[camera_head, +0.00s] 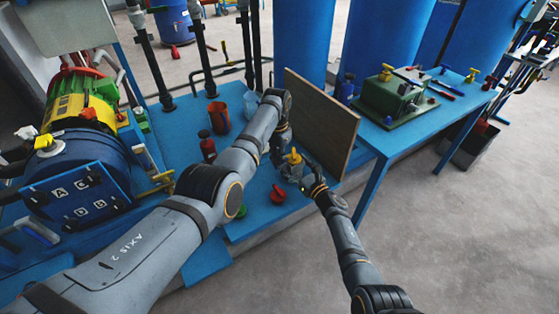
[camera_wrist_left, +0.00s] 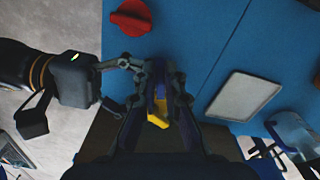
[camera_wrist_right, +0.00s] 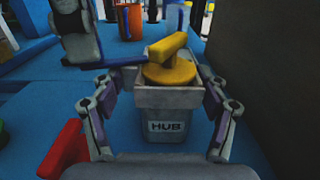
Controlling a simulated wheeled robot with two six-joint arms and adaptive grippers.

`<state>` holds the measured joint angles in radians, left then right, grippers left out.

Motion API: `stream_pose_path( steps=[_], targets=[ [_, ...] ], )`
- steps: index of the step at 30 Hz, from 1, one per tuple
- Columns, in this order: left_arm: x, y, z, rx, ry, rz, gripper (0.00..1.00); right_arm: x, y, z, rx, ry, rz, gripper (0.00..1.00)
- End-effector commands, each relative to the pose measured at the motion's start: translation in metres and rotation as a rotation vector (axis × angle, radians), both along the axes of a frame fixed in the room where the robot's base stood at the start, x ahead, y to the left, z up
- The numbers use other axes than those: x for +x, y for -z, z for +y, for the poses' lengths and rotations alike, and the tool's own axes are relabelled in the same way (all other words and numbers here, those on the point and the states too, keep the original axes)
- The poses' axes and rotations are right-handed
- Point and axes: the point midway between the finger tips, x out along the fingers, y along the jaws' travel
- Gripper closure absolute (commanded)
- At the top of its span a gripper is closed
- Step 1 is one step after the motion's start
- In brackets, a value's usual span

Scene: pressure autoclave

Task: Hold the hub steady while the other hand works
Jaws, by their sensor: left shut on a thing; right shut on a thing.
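The hub (camera_wrist_right: 167,127) is a grey, square-topped block marked HUB, with a yellow T-shaped handle (camera_wrist_right: 170,60) on top. It stands upright on the blue bench. My right gripper (camera_wrist_right: 165,108) is shut on the hub, one finger on each side. In the head view the handle (camera_head: 294,157) shows between my two grippers. The hub's body is mostly hidden in the head view.
A red knob (camera_head: 278,194) sits on the blue bench beside the hub. An orange cup (camera_head: 219,118) and a dark red bottle (camera_head: 207,147) stand left of my left arm. A green box (camera_head: 392,97) stands farther right.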

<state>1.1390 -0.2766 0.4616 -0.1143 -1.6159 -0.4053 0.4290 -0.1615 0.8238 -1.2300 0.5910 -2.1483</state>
Motion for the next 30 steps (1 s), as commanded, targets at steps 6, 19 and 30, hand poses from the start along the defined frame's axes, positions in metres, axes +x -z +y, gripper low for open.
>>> stream_pose_path(
  steps=[6, 19, 30],
  targets=[
    [0.0056, -0.0009, 0.0045, 0.0, 0.148, -0.008, 1.0, -0.0007, -0.0006, 0.0011, 0.003, -0.004, -0.001, 0.75],
    [0.0091, -0.0006, 0.0074, -0.001, 0.294, -0.007, 1.0, -0.0008, -0.0008, 0.0016, 0.004, -0.004, -0.002, 0.75],
    [0.0092, -0.0005, 0.0072, -0.001, 0.305, -0.007, 1.0, -0.0008, -0.0008, 0.0018, 0.005, -0.005, -0.001, 0.75]
  ],
)
